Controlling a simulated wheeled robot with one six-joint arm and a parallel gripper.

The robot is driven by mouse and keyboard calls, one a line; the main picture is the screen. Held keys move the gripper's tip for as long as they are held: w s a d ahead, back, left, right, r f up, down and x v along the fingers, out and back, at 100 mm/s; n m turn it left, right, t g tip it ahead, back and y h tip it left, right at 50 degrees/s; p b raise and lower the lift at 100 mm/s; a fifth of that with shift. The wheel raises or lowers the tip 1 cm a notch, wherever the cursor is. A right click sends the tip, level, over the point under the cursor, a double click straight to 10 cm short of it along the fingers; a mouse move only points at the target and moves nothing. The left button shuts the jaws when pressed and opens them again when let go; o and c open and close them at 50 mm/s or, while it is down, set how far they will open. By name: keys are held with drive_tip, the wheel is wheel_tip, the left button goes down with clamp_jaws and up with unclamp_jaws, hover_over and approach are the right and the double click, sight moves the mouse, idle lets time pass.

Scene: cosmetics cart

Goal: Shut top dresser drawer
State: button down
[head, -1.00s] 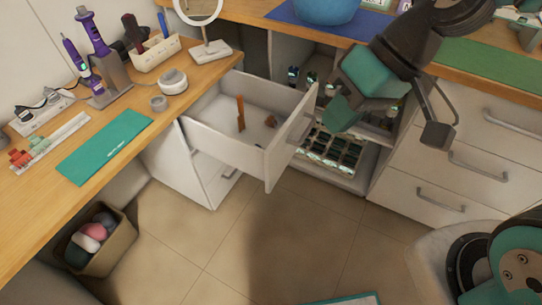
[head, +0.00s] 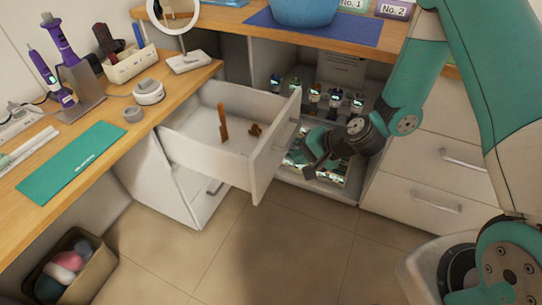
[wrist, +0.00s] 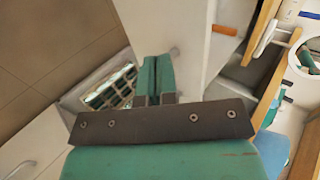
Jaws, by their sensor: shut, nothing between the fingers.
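The top dresser drawer (head: 265,165) is pulled well out from under the wooden counter. Inside lie an upright brown comb-like piece (head: 223,122) and a small brown item (head: 255,130). My gripper (head: 312,150) is shut and empty, just outside the drawer front, low near the handle side. In the wrist view the closed teal fingers (wrist: 157,72) point at the white drawer front (wrist: 185,25); I cannot tell whether they touch it.
A lower drawer (head: 200,190) sits below. An open shelf with several bottles (head: 335,98) is behind my gripper. The counter (head: 110,130) holds a mirror, hair tools and a teal mat. A bin (head: 75,268) stands at lower left. The floor before the drawer is clear.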

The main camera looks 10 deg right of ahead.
sight(263, 158)
drive_tip(key=w+a+f, duration=0.2)
drive_tip(key=a, duration=0.1)
drive_tip(key=w+a+f, duration=0.1)
drive_tip(key=a, duration=0.1)
drive_tip(key=shift+w+a+f, duration=0.25)
drive_tip(key=shift+w+f, duration=0.05)
drive_tip(key=shift+w, duration=0.1)
drive_tip(key=shift+w+a+p, duration=0.3)
drive_tip(key=shift+w+a, duration=0.1)
drive_tip(key=shift+a, duration=0.1)
drive_tip(key=shift+w, duration=0.1)
